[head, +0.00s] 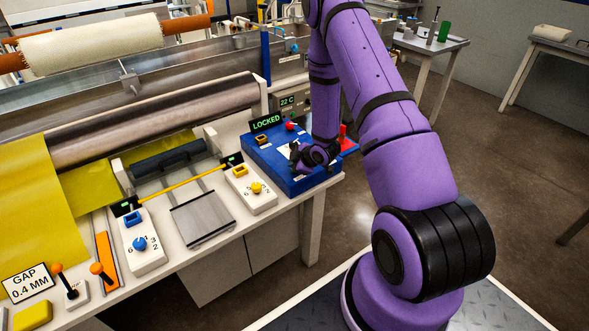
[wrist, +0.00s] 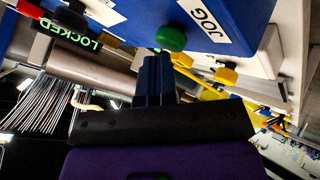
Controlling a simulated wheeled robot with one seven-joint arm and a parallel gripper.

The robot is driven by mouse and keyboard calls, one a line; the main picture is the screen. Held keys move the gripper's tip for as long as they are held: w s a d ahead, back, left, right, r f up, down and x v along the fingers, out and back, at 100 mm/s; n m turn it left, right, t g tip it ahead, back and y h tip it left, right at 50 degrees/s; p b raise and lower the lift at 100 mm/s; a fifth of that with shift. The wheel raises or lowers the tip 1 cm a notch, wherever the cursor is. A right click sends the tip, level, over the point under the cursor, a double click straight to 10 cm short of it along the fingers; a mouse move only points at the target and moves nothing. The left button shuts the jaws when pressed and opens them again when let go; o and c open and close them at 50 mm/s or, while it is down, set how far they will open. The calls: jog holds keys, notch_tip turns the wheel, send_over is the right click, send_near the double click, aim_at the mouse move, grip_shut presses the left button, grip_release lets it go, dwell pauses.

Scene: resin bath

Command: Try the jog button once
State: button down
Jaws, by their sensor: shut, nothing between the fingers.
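The green button (wrist: 171,38) sits beside a white JOG label (wrist: 208,22) on the blue control box (wrist: 238,12) in the wrist view. My gripper (wrist: 156,58) is shut and empty, its fingertips right by the green button; I cannot tell whether they touch it. In the head view the blue control box (head: 256,155) stands at the right end of the bench, and my gripper (head: 297,160) is low over it. There my gripper and wrist hide the green button. A lit display reading LOCKED (head: 267,122) stands at the box's back; it also shows in the wrist view (wrist: 70,35).
A red knob (head: 291,126) is behind my gripper on the box. A white panel with a yellow knob (head: 257,188) stands left of the box. Rollers (head: 180,110) and yellow sheet (head: 40,210) fill the left. A 22 C display (head: 288,101) is behind.

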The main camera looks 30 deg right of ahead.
jog(key=shift+f, duration=0.3)
jog(key=shift+r, duration=0.2)
dwell(0.4)
jog(key=shift+r, duration=0.75)
jog(key=shift+r, duration=2.5)
jog(key=shift+r, duration=0.15)
